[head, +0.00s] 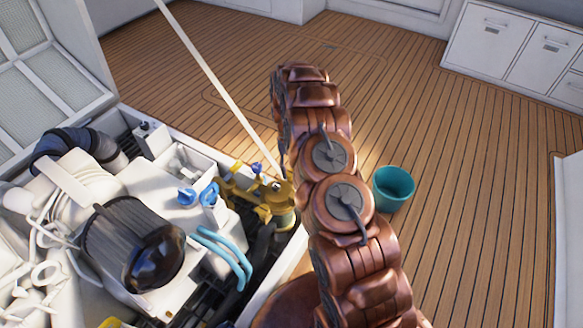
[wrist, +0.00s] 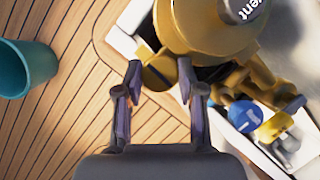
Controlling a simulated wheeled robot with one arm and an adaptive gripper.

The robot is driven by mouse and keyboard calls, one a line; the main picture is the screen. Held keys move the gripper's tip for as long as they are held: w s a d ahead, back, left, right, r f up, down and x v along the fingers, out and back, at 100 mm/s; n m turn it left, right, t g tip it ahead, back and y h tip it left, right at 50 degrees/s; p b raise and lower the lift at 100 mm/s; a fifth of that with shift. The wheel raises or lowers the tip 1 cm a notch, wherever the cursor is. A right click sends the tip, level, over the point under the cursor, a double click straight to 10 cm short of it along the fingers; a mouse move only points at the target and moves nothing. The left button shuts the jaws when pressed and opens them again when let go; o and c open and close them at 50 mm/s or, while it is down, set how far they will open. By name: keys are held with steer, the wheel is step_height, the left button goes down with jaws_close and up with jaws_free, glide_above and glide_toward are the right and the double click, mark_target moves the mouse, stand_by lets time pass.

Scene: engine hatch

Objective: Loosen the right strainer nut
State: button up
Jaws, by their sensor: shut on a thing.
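The brass strainer (wrist: 215,28) fills the top of the wrist view, with a dark cap bearing white lettering. It also shows in the head view (head: 279,196) at the right side of the engine hatch. A small brass nut (wrist: 157,73) sits at the strainer's lower left edge in the wrist view. My gripper (wrist: 159,80) has one finger on each side of this nut and is shut on it. In the head view my copper arm hides the gripper and this nut.
A teal bucket (head: 393,188) stands on the plank floor (head: 470,170) to the right of my arm. A blue-handled valve (wrist: 243,115) lies close to the right of the gripper. The white engine (head: 150,205) and blue hoses (head: 222,254) fill the hatch.

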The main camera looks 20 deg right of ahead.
steer(key=shift+w+n, duration=0.1)
steer(key=shift+n, duration=0.2)
stand_by(0.4)
steer(key=o, duration=1.1)
steer(key=shift+r, duration=0.1)
steer(key=shift+a+v, duration=0.2)
steer(key=shift+v, duration=5.7)
steer(key=shift+r, duration=0.1)
